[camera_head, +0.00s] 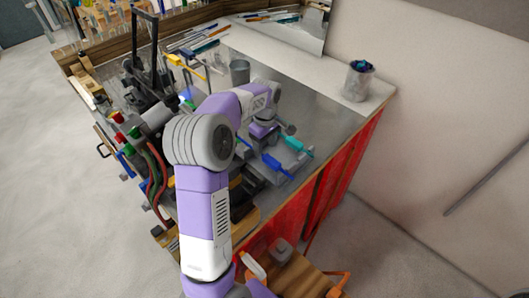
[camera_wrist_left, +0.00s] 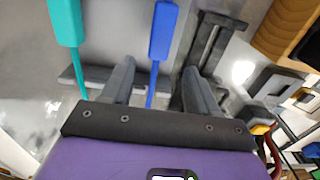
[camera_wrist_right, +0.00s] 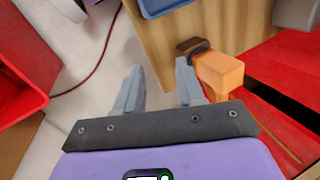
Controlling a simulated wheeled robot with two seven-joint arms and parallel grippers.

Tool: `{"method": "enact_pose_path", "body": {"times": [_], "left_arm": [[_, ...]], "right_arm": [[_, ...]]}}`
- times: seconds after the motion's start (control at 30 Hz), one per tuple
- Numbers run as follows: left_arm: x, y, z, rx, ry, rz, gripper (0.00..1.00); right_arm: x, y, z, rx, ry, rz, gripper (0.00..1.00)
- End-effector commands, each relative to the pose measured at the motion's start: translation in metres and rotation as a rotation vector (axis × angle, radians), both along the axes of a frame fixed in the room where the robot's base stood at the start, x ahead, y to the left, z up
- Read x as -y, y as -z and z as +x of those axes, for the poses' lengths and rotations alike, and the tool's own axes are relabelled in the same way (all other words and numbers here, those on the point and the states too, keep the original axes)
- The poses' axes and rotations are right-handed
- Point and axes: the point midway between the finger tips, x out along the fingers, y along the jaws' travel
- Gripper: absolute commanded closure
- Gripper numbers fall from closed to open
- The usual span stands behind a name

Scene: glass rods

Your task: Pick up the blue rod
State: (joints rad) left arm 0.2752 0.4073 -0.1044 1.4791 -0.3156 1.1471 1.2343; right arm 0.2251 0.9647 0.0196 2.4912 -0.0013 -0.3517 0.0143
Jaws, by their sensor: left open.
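The blue rod (camera_head: 276,166) lies on the workbench rack in the head view, with its thick blue handle toward the front edge. The left wrist view shows its handle (camera_wrist_left: 163,30) and thin shaft. A teal rod (camera_head: 298,146) lies beside it and also shows in the left wrist view (camera_wrist_left: 66,22). My left gripper (camera_wrist_left: 159,68) is open, and the blue rod's shaft appears between its fingers, not gripped. In the head view my left arm partly hides the gripper and the rods' far ends. My right gripper (camera_wrist_right: 158,67) is open with nothing between its fingers.
Dark equipment and red and green knobs crowd the left side. In the right wrist view, an orange-handled tool (camera_wrist_right: 220,72) lies near red bins (camera_wrist_right: 25,55).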

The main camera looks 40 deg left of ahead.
Motion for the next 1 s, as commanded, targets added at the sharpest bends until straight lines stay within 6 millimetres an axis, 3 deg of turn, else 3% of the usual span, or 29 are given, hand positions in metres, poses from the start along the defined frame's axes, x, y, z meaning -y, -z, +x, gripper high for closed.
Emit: {"method": "enact_pose_path", "body": {"times": [0.3, 0.63, 0.9, 1.0], "left_arm": [[0.007, 0.045, 0.002, -0.001, 0.001, -0.002, 0.40], [0.007, 0.052, 0.002, 0.002, 0.003, -0.002, 0.40], [0.007, 0.052, 0.003, 0.002, 0.003, -0.002, 0.82], [0.007, 0.052, 0.003, 0.002, 0.002, -0.002, 0.92]], "right_arm": [[0.000, -0.003, 0.000, 0.001, 0.000, 0.000, 0.62], [0.000, -0.003, 0.001, 0.001, 0.000, 0.000, 0.62], [0.000, -0.003, 0.001, 0.001, 0.000, 0.000, 0.62], [0.000, -0.003, 0.001, 0.001, 0.000, 0.000, 0.62]]}}
